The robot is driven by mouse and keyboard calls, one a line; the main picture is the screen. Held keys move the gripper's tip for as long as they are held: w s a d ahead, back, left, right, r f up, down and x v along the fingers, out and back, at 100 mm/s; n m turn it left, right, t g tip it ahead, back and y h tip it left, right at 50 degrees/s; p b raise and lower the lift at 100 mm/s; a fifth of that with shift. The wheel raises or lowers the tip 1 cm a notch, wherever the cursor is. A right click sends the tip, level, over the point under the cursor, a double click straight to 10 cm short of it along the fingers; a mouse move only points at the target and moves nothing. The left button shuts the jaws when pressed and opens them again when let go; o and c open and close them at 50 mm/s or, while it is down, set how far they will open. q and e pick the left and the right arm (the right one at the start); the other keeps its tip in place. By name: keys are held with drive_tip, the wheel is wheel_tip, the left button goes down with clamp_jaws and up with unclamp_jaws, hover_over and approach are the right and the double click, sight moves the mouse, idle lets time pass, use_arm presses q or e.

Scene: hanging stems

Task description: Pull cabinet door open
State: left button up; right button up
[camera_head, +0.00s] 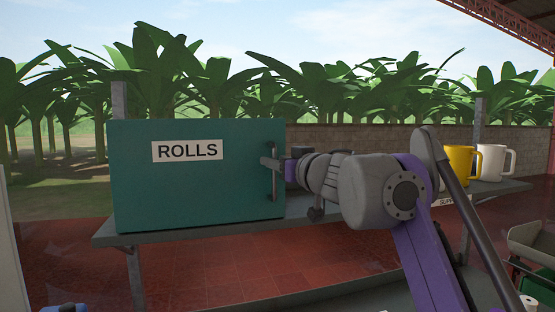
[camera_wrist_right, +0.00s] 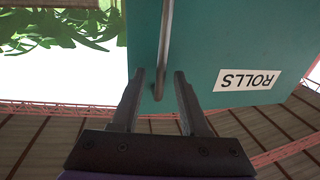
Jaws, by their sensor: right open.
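The cabinet (camera_head: 200,195) is a teal box on a shelf, with its front door closed and a white ROLLS label (camera_head: 187,151). The door's dark vertical bar handle (camera_head: 275,185) is near its right edge. My right gripper (camera_head: 268,162) reaches the handle from the right at its upper part. In the right wrist view, which is upside down, the open fingers (camera_wrist_right: 157,76) stand on either side of the handle bar (camera_wrist_right: 166,40). Gaps show between bar and fingers, so it is not clamped. My left gripper is not in view.
The cabinet stands on a grey shelf (camera_head: 160,234). A yellow mug (camera_head: 459,163) and a white mug (camera_head: 490,163) stand at the shelf's right end. A green crate-like object (camera_head: 538,285) is at the lower right. The space before the door's left part is clear.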

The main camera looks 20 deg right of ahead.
clamp_jaws()
idle(1.4)
